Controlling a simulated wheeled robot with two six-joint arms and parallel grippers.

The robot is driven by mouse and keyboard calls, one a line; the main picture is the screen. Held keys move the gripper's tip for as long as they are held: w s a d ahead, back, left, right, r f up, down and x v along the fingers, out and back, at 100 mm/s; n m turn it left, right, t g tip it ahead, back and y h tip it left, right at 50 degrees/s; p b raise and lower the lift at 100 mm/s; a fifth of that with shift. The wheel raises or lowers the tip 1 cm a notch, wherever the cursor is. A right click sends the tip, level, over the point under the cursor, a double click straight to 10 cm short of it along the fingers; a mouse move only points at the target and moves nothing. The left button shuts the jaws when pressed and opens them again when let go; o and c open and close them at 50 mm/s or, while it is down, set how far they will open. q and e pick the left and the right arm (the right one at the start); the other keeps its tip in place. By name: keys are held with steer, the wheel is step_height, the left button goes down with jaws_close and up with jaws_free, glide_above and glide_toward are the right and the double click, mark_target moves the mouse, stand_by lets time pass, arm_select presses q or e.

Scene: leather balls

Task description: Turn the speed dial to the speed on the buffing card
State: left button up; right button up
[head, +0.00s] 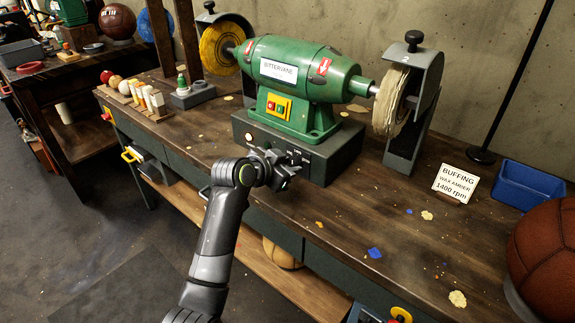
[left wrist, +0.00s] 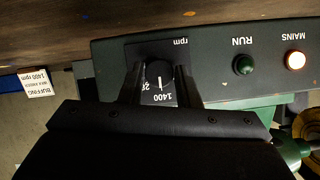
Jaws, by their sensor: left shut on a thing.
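The buffing card (head: 453,184) stands on the bench at the right and reads BUFFING, WAX AMBER, 1400 rpm. It also shows upside down in the left wrist view (left wrist: 37,82). The speed dial (left wrist: 159,72) is a black knob on the front panel of the machine's grey base. Its white pointer line points down in the left wrist view, near the inverted 1400 label. My left gripper (left wrist: 160,88) is shut on the dial, one finger on each side. In the head view the left gripper (head: 285,165) covers the dial. My right gripper is out of view.
The green buffing machine (head: 300,75) has a yellow wheel (head: 222,47) and a pale wheel (head: 390,100). The MAINS lamp (left wrist: 295,60) is lit; the green RUN lamp (left wrist: 243,65) looks dark. A blue bin (head: 524,185) and leather ball (head: 545,255) stand at right.

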arm_select(q)
steer(key=o, duration=1)
steer(key=shift+c, duration=0.2)
steer(key=shift+s+a+r, duration=0.3)
steer(key=shift+s+a, duration=0.05)
steer(key=shift+s, duration=0.1)
steer(key=p+v, duration=0.1)
steer(key=v, duration=1.5)
steer(key=shift+p, duration=0.35)
